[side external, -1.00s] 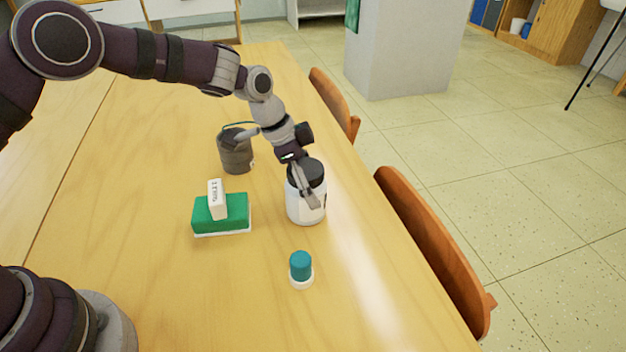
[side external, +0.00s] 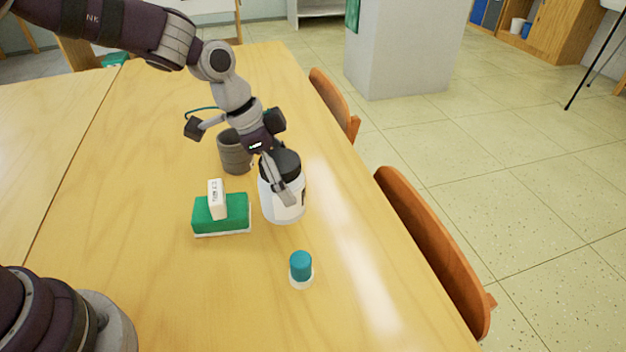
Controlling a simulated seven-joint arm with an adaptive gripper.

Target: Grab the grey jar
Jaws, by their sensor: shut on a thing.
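A light grey-white jar (side external: 272,206) with a dark lid stands upright near the middle of the table. My gripper (side external: 287,198) reaches down over it from the upper left and is shut on it. One finger lies against the jar's near side; the other finger is hidden behind the jar. I cannot tell whether the jar's base touches the table. A dark grey open cup (side external: 235,155) stands just behind and left of the jar, partly behind my arm.
A green block (side external: 235,213) with a white eraser (side external: 217,198) on it is close to the jar's left. A small teal-capped bottle (side external: 301,267) stands in front. Chairs (side external: 430,245) line the table's right edge. The wooden table (side external: 180,300) is clear at front left.

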